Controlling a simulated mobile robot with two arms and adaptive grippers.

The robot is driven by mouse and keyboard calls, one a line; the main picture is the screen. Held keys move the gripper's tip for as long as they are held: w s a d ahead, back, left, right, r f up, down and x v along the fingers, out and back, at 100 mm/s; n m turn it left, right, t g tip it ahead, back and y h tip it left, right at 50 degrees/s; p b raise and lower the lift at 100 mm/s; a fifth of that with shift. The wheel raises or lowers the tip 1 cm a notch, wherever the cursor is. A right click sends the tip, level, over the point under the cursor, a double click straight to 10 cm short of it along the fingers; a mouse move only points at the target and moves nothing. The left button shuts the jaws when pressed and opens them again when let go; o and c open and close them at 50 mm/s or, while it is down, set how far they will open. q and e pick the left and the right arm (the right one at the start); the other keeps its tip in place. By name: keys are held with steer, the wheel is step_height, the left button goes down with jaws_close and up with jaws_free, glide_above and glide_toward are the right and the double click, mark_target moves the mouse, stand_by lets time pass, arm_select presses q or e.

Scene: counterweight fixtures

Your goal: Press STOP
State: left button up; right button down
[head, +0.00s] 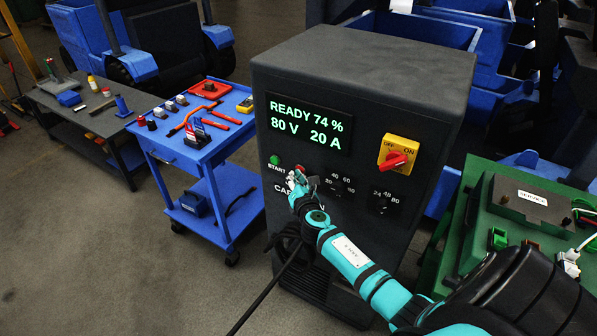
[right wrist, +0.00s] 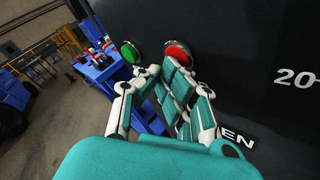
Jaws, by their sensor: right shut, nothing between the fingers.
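The red STOP button (right wrist: 178,52) is on the dark front of the charger cabinet (head: 365,80), right of the green START button (head: 274,160). The START button also shows in the right wrist view (right wrist: 130,53). My right gripper (head: 297,178) is shut and empty, with its fingertips at the red button's lower edge in the right wrist view (right wrist: 162,68). In the head view it hides most of the STOP button and part of the panel lettering. I cannot tell whether the tips touch the button. My left gripper is not in view.
The cabinet's display (head: 310,124) reads READY 74 %, 80 V, 20 A. A red and yellow rotary switch (head: 397,154) and two dark knobs are on the same face. A blue tool cart (head: 224,150) stands left. A green machine (head: 470,240) is at the right.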

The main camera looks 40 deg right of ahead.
steer(key=shift+s+a, duration=0.45)
steer(key=shift+a, duration=0.4)
steer(key=a, duration=0.1)
steer(key=s+a, duration=0.1)
steer(key=a, duration=0.1)
steer(key=s+a, duration=0.1)
steer(key=shift+a+p, duration=0.3)
steer(key=shift+a, duration=0.05)
stand_by(0.7)
